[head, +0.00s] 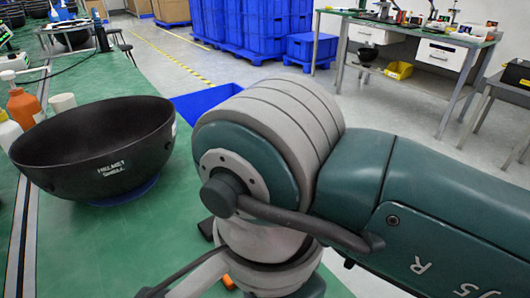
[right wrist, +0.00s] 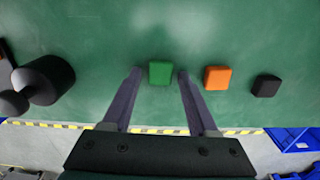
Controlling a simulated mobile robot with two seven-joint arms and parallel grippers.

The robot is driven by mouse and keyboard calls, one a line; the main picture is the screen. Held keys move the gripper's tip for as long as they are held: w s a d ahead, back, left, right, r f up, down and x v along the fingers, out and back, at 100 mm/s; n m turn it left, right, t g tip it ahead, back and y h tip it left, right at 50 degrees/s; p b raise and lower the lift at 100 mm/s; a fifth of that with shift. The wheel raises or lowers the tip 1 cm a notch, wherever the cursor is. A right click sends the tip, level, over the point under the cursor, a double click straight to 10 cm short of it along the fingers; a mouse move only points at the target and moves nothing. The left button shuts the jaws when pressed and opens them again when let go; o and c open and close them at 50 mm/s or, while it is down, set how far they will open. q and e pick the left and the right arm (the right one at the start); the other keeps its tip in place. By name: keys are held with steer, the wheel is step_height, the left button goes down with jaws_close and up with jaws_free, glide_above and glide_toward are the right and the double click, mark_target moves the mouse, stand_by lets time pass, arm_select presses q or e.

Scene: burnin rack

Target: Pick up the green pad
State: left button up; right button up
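The green pad (right wrist: 160,73) is a small block on the green table top (right wrist: 100,30) in the right wrist view. My right gripper (right wrist: 160,73) is open, with one finger on each side of the green pad. A narrow gap shows between the pad and each finger. How high the fingertips are above the table is hard to tell. In the head view my right arm hides the green pad and the right gripper. My left gripper is in neither view.
Right of the green pad lie an orange pad (right wrist: 217,78) and a black pad (right wrist: 266,86). A black cylindrical object (right wrist: 44,80) is at the left. A large black helmet shell (head: 95,150), orange bottle (head: 24,108) and white cup (head: 62,103) stand on the table.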

jaws_close()
steer(key=shift+r, duration=0.1)
stand_by(0.4)
